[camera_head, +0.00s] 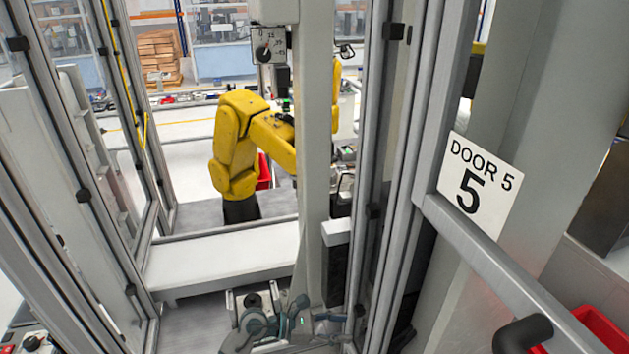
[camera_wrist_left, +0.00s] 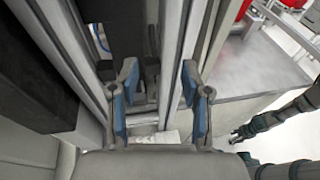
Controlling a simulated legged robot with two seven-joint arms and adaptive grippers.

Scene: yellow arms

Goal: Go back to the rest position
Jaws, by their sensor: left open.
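My left gripper (camera_head: 254,300) is low in the middle of the head view, in front of the white ledge and beside the upright post. In the left wrist view my left gripper (camera_wrist_left: 160,70) shows two fingers with blue pads, spread wide apart. Nothing is held between them; metal frame posts show beyond the gap. I cannot tell how close the fingers are to the posts.
Metal door frames (camera_head: 397,190) stand close on both sides. A white ledge (camera_head: 222,258) crosses the opening, with a yellow robot arm (camera_head: 235,150) behind it. A "DOOR 5" sign (camera_head: 480,185) hangs at right, above a grey rail (camera_head: 500,265). A red bin (camera_head: 600,328) is at lower right.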

